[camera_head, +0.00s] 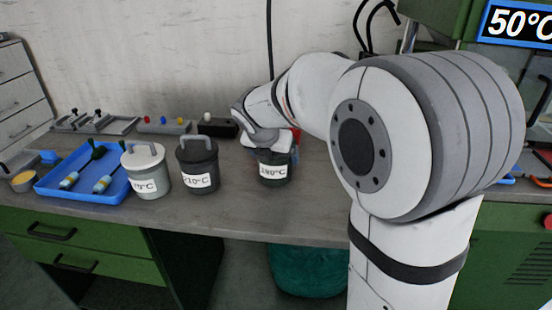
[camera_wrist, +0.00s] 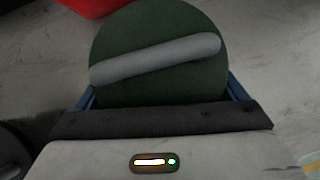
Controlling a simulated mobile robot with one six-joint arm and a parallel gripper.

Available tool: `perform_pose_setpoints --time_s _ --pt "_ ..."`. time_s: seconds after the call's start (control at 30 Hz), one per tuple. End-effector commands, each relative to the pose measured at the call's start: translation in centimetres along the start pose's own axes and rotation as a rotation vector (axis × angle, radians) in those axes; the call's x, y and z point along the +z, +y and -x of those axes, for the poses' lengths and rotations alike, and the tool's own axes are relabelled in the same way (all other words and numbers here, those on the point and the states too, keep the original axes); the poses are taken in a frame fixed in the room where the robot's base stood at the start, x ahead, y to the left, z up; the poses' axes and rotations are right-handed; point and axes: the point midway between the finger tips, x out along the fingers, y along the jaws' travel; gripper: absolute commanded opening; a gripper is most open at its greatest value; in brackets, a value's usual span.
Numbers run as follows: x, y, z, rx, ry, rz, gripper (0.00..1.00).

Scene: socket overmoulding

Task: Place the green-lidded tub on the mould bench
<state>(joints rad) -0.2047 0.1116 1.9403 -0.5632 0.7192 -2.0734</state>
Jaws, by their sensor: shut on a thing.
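The green-lidded tub (camera_head: 274,167) is dark, with a white label that seems to read 180°C or 190°C. It is upright at the right part of the grey bench (camera_head: 225,205); I cannot tell whether its base touches the top. In the wrist view its round dark green lid (camera_wrist: 150,35) with a grey bar handle (camera_wrist: 155,60) fills the upper middle. My gripper (camera_head: 265,143) is over the tub from above, shut on it; its blue fingers (camera_wrist: 160,97) show at both sides of the lid. My arm hides part of the bench to the right.
A dark tub labelled 210°C (camera_head: 198,166) and a light grey tub (camera_head: 146,172) stand left of it. A blue tray (camera_head: 50,187) with bottles lies further left. Racks with coloured knobs (camera_head: 163,126) and a black box (camera_head: 217,128) line the back. A red thing (camera_wrist: 95,5) lies beyond the lid.

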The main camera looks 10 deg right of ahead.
Motion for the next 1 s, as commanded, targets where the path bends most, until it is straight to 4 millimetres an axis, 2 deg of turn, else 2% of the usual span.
perform_pose_setpoints --time_s 0.33,0.37,0.43,0.67,0.77,0.87,1.0 --pt "-0.1 0.0 -0.2 0.001 -0.003 -0.002 0.51" --pt "-0.1 0.0 -0.3 0.000 -0.001 -0.002 0.94" --pt "-0.1 0.0 -0.3 0.000 -0.001 -0.002 1.00" --pt "-0.1 -0.1 -0.2 0.000 -0.001 -0.002 1.00" --pt "0.1 -0.1 0.4 0.001 -0.002 -0.002 1.00" --pt "0.2 -0.1 1.9 0.001 -0.002 -0.003 1.00" --pt "0.2 0.0 5.0 0.004 -0.004 -0.003 1.00"
